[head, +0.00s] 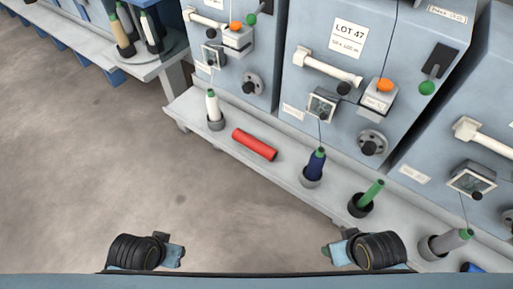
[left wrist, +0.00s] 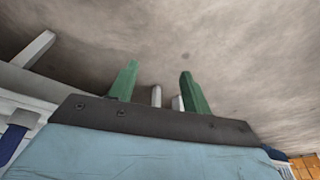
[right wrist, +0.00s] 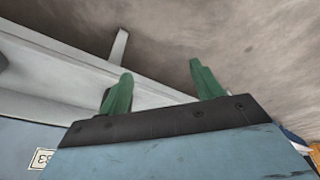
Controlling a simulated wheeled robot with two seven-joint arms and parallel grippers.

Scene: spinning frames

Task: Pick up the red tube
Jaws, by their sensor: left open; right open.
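The red tube (head: 255,144) lies on its side on the pale ledge (head: 284,172) along the front of the machines, in the head view. It lies between a white bobbin and a dark blue bobbin, touching neither. My left gripper (head: 183,255) is low in the head view, apart from the tube; its green fingers are open and empty in the left wrist view (left wrist: 156,85). My right gripper (head: 326,254) is low and right of it, also apart from the tube. Its green fingers are open and empty in the right wrist view (right wrist: 160,88). The tube shows in neither wrist view.
A white bobbin (head: 213,107) and a dark blue bobbin (head: 314,166) stand in cups on the ledge. A green tube (head: 370,193) and a grey bobbin (head: 450,241) are further right. Blue-grey machines (head: 318,100) rise behind. The floor (head: 110,160) in front is clear.

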